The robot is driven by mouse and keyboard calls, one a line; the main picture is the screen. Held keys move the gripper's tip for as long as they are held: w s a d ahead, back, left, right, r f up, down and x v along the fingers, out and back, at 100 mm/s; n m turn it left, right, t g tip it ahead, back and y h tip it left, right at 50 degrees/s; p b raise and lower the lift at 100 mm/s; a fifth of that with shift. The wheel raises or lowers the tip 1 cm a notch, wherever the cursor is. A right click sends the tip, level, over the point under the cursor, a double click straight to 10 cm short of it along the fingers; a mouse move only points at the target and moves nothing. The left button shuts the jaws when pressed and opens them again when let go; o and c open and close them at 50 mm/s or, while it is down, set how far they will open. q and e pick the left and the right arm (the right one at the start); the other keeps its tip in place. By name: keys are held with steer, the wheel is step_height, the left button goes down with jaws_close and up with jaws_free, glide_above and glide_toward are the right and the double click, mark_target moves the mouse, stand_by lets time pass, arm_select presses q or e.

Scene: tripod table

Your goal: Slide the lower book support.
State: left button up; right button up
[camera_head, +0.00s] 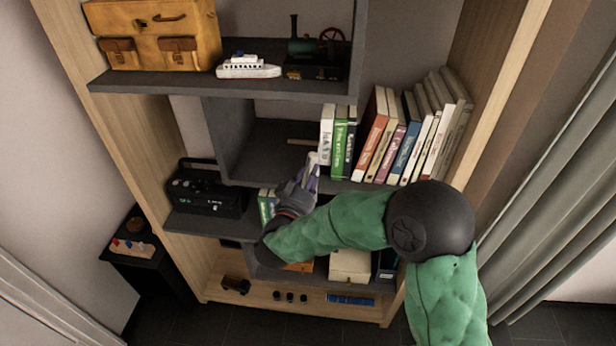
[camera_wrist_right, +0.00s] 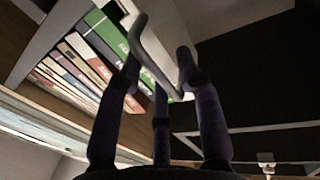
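A thin, pale grey bent piece that looks like the book support (camera_wrist_right: 150,48) stands beside the end of a row of books in the right wrist view. In the head view a light upright piece (camera_head: 313,159) at my fingertips may be the same support. My right gripper (camera_head: 306,178) reaches up to the front edge of the middle shelf, left of the white and green books (camera_head: 340,140). In the right wrist view my right gripper (camera_wrist_right: 160,68) has its purple fingers spread, with the support between them. Contact is unclear. My left gripper is not in view.
Leaning books (camera_head: 405,140) fill the right of the middle shelf (camera_head: 265,150); its left part is mostly clear. Above, a shelf (camera_head: 150,84) holds a toy ship (camera_head: 247,67) and steam engine (camera_head: 305,50). A black radio (camera_head: 205,190) sits lower left. My right arm hides part of the lower shelf.

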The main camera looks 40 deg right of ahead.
steer(key=shift+a, duration=0.15)
steer(key=v, duration=1.1)
steer(key=shift+s+a, duration=0.2)
steer(key=shift+a, duration=0.1)
stand_by(0.4)
